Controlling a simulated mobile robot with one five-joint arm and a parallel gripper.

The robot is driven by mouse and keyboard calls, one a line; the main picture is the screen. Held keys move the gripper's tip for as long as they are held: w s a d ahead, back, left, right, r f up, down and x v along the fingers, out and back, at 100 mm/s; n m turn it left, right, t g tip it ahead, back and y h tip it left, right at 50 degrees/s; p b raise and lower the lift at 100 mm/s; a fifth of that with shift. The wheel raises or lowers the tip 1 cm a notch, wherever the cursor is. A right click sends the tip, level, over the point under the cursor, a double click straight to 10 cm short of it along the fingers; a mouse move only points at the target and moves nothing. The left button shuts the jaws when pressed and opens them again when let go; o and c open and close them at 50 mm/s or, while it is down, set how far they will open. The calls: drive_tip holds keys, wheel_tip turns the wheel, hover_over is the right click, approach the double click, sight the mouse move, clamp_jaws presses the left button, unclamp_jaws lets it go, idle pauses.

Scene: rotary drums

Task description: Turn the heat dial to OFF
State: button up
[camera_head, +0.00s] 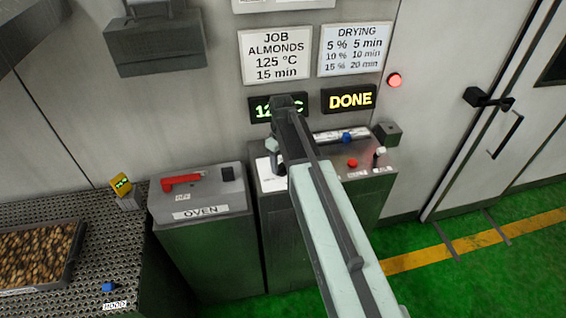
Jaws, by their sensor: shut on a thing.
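My arm reaches from the lower right to the middle console (380,170), and its end hides part of the console top. My gripper (276,160) points down at the left part of that top, partly hidden by my own arm. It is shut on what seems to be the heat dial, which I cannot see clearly. The dial's pointer and its OFF mark are hidden. A green display (262,108) above reads 12-something C, its middle covered by my arm. Beside it a display (349,99) reads DONE in yellow.
The console also bears a blue knob (346,136), a red button (352,163) and a pale-tipped lever (380,152). Left stands the OVEN box (200,212) with a red handle (181,180). A tray of almonds (76,254) is at far left.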

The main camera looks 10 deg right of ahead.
sight(282, 164)
drive_tip(key=n, duration=0.5)
drive_tip(key=shift+s+n, duration=0.1)
drive_tip(key=shift+n, duration=0.2)
drive_tip(key=n, duration=0.5)
drive_tip(key=shift+n, duration=0.4)
drive_tip(key=o, duration=1.4)
wheel_tip(282, 164, up, 8)
drive_tip(key=p, duration=0.8)
drive_tip(key=shift+f, duration=0.1)
